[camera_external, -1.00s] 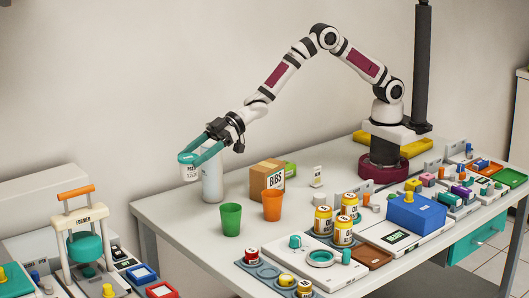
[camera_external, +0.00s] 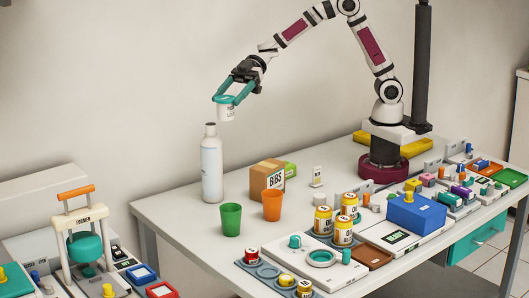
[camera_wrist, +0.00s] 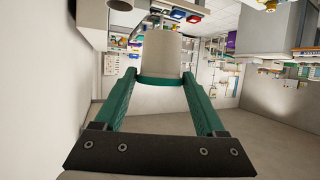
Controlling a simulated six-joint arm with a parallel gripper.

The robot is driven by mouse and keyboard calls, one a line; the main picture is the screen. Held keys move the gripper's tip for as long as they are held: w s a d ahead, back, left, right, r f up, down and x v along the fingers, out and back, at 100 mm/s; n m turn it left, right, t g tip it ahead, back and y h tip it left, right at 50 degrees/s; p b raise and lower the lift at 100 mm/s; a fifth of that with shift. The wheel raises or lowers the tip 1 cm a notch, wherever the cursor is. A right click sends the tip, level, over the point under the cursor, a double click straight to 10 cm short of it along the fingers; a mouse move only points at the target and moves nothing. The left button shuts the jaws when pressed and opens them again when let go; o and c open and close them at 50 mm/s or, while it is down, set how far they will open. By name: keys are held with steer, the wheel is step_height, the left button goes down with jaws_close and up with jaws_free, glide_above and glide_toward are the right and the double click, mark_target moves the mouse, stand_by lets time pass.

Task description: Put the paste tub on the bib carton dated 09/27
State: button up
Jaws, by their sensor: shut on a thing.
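The paste tub (camera_external: 226,112) is a small white tub with a teal rim. My gripper (camera_external: 228,99) is shut on it, with the teal fingers on either side. It hangs high in the air, just above and slightly right of the white bottle's top, as seen in the external view. In the wrist view the tub (camera_wrist: 160,52) sits between the fingertips (camera_wrist: 160,78). A brown carton marked BIBS (camera_external: 265,183) stands on the table, below and right of the tub. No date on it can be read. Part of a green box (camera_external: 291,169) shows behind it.
A tall white bottle (camera_external: 212,165) stands left of the carton. A green cup (camera_external: 231,220) and an orange cup (camera_external: 272,206) stand in front. Several yellow tins (camera_external: 323,220) and a blue box (camera_external: 416,211) are farther right. The table's front left corner is bare.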

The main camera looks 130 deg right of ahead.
steer(key=s+a+f+n+g+y, duration=0.1)
steer(key=s+a+f+n+y, duration=0.15)
steer(key=s, duration=0.95)
glide_above(270, 162)
step_height(270, 162, down, 13)
steer(key=shift+f, duration=0.15)
steer(key=shift+f, duration=0.1)
